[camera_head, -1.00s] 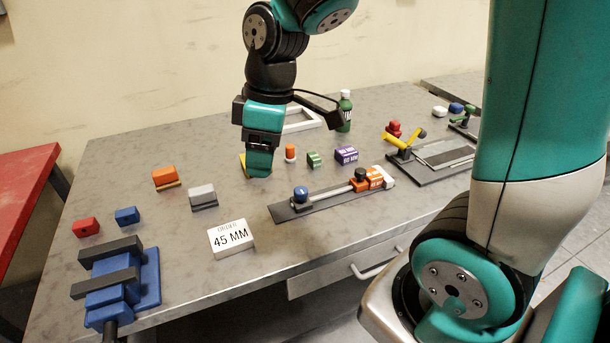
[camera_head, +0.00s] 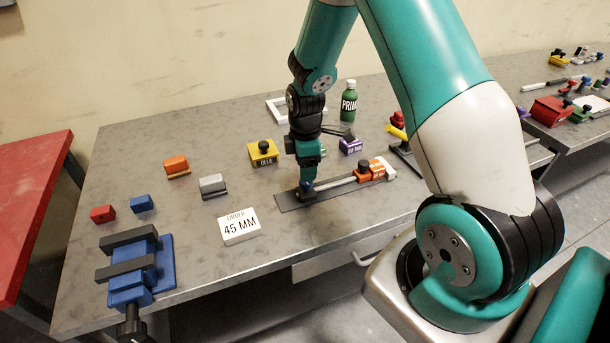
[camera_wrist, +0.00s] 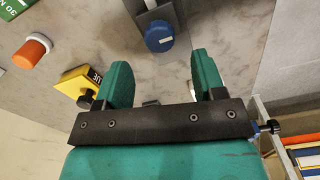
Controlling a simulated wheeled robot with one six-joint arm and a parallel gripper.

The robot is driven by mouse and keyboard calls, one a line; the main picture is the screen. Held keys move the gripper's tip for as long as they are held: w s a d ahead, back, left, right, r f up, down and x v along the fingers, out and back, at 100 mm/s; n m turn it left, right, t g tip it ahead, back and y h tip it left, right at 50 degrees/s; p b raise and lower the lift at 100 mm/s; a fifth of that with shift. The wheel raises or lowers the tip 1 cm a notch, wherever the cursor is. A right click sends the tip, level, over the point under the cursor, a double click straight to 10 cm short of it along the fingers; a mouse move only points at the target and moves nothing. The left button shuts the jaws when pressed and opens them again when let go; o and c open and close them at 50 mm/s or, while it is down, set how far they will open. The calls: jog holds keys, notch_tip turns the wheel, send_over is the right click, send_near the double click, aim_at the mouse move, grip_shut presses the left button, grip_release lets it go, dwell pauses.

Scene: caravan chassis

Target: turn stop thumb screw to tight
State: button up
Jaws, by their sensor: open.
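A dark rail plate (camera_head: 290,201) lies on the bench with a rod along it. A blue round knob (camera_head: 306,186) sits on a black block at the plate's left end. In the wrist view this blue knob (camera_wrist: 159,37) has a small white mark and lies just beyond the fingertips, between their lines. My gripper (camera_head: 307,176) points down above the knob and partly hides it. In the wrist view my gripper (camera_wrist: 161,68) is open and empty, its fingers apart. An orange block (camera_head: 362,174) with a black knob sits near the rail's right end.
A yellow block (camera_head: 263,154), purple block (camera_head: 350,146) and green bottle (camera_head: 348,103) stand behind the rail. The 45 MM order card (camera_head: 239,227) lies left front. A blue vise (camera_head: 140,268) stands at far left. Bare bench lies between card and vise.

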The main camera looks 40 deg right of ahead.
aim_at(306, 186)
notch_tip(306, 186, down, 5)
jog(key=shift+p, duration=0.35)
jog(key=c, duration=0.9)
